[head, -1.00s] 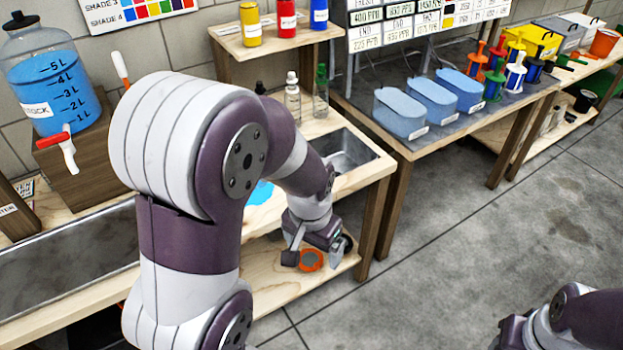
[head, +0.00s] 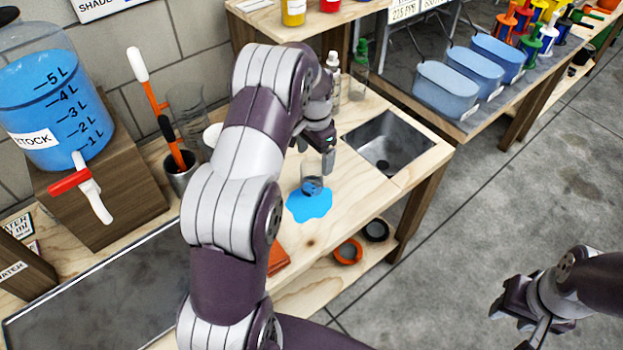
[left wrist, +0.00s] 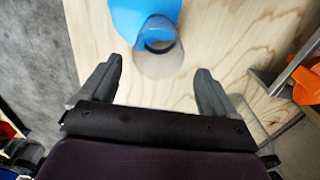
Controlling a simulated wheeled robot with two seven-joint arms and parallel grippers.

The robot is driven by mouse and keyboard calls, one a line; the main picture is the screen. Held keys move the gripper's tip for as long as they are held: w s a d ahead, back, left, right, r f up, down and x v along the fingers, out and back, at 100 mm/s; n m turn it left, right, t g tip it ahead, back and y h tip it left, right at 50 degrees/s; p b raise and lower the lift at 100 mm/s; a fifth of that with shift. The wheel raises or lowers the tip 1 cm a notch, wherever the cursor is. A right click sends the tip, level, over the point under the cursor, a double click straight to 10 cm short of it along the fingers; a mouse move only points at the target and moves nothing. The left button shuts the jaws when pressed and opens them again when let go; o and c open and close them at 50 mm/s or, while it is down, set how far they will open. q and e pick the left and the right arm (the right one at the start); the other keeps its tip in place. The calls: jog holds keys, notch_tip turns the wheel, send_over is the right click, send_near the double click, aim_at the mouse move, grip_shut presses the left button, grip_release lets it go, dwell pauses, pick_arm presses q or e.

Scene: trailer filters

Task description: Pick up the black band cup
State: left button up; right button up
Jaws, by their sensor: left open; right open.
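A small clear cup (head: 312,184) with a dark band stands on a blue puddle-shaped patch (head: 309,205) on the wooden bench. In the left wrist view the cup (left wrist: 158,44) shows as a clear round shape with a dark ring, over the blue patch (left wrist: 135,14). My left gripper (head: 318,150) is open and empty, just above the cup. In the left wrist view its fingers (left wrist: 160,72) are spread wide, with the cup ahead of them, near the middle of the gap. My right gripper (head: 522,315) is open and empty over the floor at lower right.
A metal sink (head: 388,145) is sunk into the bench right of the cup. Clear bottles (head: 333,85) and a green-topped bottle (head: 360,75) stand behind. An orange ring (head: 347,251) and a black ring (head: 376,230) lie on the lower shelf. A blue stock tank (head: 50,110) stands at left.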

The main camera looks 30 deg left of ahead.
aim_at(311, 171)
pick_arm(q)
jog(key=f, duration=0.2)
jog(key=s+f+p, duration=0.1)
jog(key=f, duration=0.2)
jog(key=shift+s+a, duration=0.15)
jog(key=shift+s, duration=0.05)
jog(key=shift+f, duration=0.45)
jog(key=shift+d, duration=0.2)
jog(key=shift+c, duration=1.3)
jog(key=shift+a, duration=0.1)
jog(key=c, duration=0.8)
